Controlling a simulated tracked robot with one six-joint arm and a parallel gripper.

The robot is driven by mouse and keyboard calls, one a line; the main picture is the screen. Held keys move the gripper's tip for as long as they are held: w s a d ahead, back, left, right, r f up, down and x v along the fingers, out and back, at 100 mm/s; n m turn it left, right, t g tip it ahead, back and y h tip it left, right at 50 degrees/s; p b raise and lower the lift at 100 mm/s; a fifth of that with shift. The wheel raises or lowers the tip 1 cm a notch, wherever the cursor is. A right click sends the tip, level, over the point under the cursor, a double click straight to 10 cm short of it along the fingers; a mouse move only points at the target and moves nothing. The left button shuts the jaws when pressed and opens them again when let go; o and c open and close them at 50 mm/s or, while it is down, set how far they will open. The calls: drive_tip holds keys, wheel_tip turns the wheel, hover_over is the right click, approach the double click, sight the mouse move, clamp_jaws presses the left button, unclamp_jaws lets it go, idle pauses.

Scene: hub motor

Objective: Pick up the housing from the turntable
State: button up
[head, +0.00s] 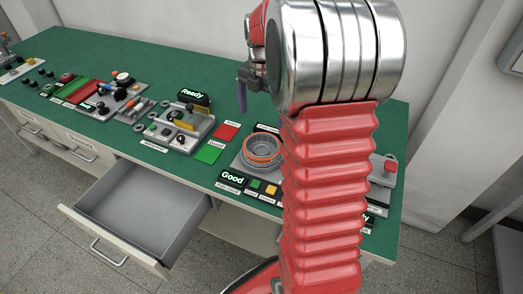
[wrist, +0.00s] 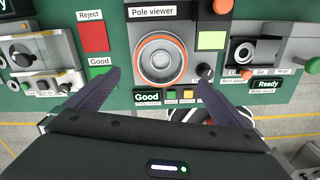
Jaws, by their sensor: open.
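The housing (wrist: 161,59) is a round grey metal part with an orange ring around it. It sits on the pole viewer station, whose grey base (wrist: 196,28) shows around it in the wrist view. In the head view the housing (head: 262,147) is just left of my red arm. My gripper (wrist: 160,82) is open and empty, its two dark fingers spread to either side below the housing in the wrist view, apart from it. In the head view one dark finger (head: 242,96) hangs above the bench, with the rest of the gripper mostly behind my arm. The turntable under the housing is mostly hidden.
A lit "Good" sign (wrist: 147,97) and small buttons line the station's front. Red Reject (wrist: 93,37) and green Good (wrist: 101,74) pads lie to its left. Other stations flank both sides. An open drawer (head: 143,205) juts out from the bench front.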

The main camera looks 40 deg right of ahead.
drive_tip(key=shift+f, duration=0.15)
hover_over(262, 150)
wheel_tip(262, 150, down, 8)
drive_tip(key=shift+w+f, duration=0.15)
idle(0.4)
drive_tip(key=shift+f, duration=2.6)
drive_tip(key=shift+c, duration=0.5)
drive_tip(key=c, duration=1.2)
drive_tip(key=shift+r, duration=0.1)
wheel_tip(262, 150, up, 10)
drive_tip(key=shift+f, duration=0.1)
